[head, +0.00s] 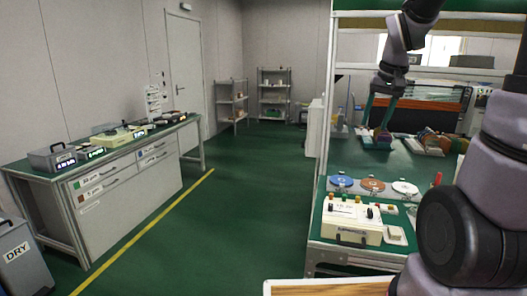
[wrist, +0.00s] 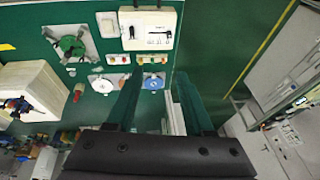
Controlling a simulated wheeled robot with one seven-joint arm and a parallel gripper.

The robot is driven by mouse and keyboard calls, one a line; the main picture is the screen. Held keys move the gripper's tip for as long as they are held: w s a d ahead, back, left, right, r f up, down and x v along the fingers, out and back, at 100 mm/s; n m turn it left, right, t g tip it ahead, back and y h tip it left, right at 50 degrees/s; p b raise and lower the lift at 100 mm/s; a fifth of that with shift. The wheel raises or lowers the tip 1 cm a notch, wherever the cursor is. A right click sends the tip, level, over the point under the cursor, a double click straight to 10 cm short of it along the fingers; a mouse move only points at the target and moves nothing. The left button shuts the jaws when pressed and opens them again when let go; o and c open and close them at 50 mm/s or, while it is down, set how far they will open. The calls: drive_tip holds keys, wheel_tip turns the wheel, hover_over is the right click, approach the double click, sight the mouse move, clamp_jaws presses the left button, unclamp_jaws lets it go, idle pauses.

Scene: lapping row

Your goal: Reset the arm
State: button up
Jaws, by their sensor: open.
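My arm comes down from the upper right in the head view. My gripper (head: 375,127) is above the green bench (head: 403,172), behind the row of discs. In the wrist view its two dark green fingers (wrist: 160,76) are spread apart with nothing between them. A blue disc (wrist: 153,82) shows beyond the gap, apart from the fingers. Whether the fingertips touch anything on the bench is hard to tell in the head view.
Blue (head: 341,181), orange (head: 372,184) and white (head: 404,187) discs line the bench behind a cream control box (head: 345,222). Coloured items (head: 436,142) lie right of my gripper. A drawer bench (head: 128,172) stands left; the green floor (head: 235,215) between is clear.

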drive_tip(key=s+a+r+t, duration=0.1)
drive_tip(key=s+a+r, duration=0.2)
drive_tip(key=s, duration=0.5)
drive_tip(key=s+a+r+t+y, duration=0.1)
drive_tip(key=s+a+r+t, duration=0.1)
drive_tip(key=s+r, duration=0.3)
drive_tip(key=s+a, duration=0.1)
drive_tip(key=s, duration=0.2)
drive_tip(key=shift+y, duration=0.3)
